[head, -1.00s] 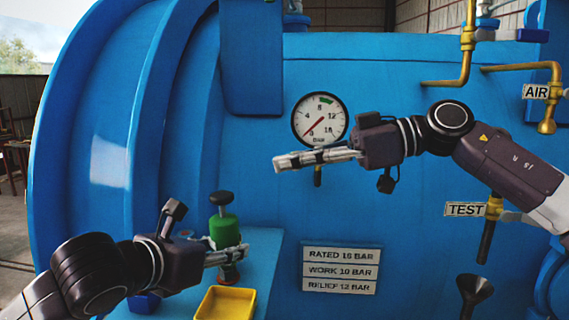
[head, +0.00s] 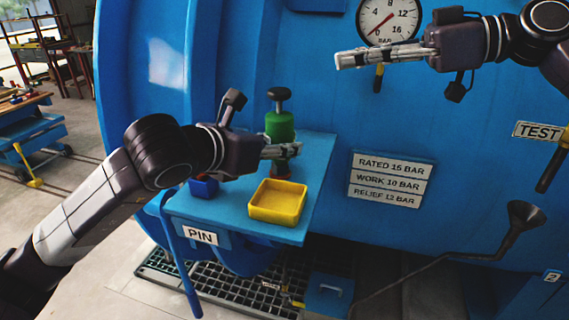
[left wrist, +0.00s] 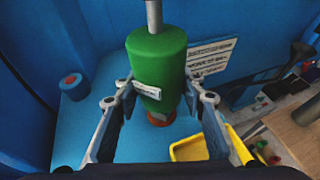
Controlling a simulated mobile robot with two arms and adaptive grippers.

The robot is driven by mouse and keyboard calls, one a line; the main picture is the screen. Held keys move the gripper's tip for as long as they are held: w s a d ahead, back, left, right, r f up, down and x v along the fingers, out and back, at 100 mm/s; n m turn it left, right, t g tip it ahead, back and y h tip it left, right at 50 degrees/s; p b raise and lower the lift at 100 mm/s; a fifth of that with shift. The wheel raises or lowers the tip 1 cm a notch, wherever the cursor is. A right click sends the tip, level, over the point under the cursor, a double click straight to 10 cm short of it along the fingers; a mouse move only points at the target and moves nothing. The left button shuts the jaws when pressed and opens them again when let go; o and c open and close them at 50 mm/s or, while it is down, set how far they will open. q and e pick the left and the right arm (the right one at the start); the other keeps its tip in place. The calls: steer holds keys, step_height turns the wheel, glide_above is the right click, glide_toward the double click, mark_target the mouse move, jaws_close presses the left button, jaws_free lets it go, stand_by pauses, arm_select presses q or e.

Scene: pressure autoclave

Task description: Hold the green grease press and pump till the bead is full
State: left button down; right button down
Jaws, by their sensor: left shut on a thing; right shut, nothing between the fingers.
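The green grease press (head: 280,124) stands upright on the blue shelf (head: 240,202), with a dark knob on a rod at its top and a reddish base. It also fills the middle of the left wrist view (left wrist: 157,65), with a small pale label on its front. My left gripper (head: 284,151) is shut on the lower part of the press, one finger on each side. My right gripper (head: 352,59) is shut and empty, in front of the blue vessel below the gauge, up and right of the press. I cannot make out any bead.
A yellow tray (head: 277,202) sits on the shelf just in front of the press. A dark funnel (head: 525,214) stands at the right. A pressure gauge (head: 389,18) is on the vessel.

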arm_select(q)
steer(key=c, duration=1.2)
jaws_free()
steer(key=shift+o, duration=0.2)
steer(key=shift+a+r, duration=0.1)
